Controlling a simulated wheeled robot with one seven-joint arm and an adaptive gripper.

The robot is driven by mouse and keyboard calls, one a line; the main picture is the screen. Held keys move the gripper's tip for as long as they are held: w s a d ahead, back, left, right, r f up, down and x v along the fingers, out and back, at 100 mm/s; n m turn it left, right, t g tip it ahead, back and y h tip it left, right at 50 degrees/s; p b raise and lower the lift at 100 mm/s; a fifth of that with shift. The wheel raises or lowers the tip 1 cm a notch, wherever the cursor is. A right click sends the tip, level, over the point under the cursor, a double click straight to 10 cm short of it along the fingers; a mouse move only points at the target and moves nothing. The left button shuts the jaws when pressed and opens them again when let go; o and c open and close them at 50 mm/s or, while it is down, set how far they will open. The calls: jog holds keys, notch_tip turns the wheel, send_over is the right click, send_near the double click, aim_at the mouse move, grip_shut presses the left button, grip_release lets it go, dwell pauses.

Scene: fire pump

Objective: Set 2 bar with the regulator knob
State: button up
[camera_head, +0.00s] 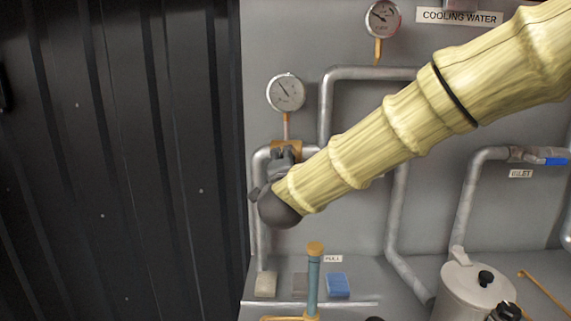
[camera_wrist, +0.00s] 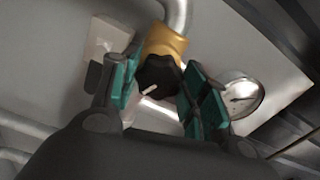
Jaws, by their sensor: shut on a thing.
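The black regulator knob (camera_wrist: 160,74) is lobed with a white pointer mark and sits on a brass body (camera_wrist: 164,42) in the wrist view. My gripper (camera_wrist: 158,88) has its teal finger pads on either side of the knob and is shut on it. In the head view my gripper (camera_head: 280,172) is at the brass regulator, and the knob is hidden behind it. A round white pressure gauge (camera_head: 286,92) stands above the regulator, its needle pointing to the upper left; the scale is too small to read. This gauge also shows tilted in the wrist view (camera_wrist: 241,96).
A second gauge (camera_head: 382,20) is higher up beside the COOLING WATER sign (camera_head: 459,17). Grey pipes (camera_head: 326,108) run along the wall. A dark ribbed panel (camera_head: 120,160) is at left.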

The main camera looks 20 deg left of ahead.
jog(key=shift+f, duration=0.1)
jog(key=o, duration=1)
jog(key=shift+s, duration=0.1)
jog(key=v, duration=1.2)
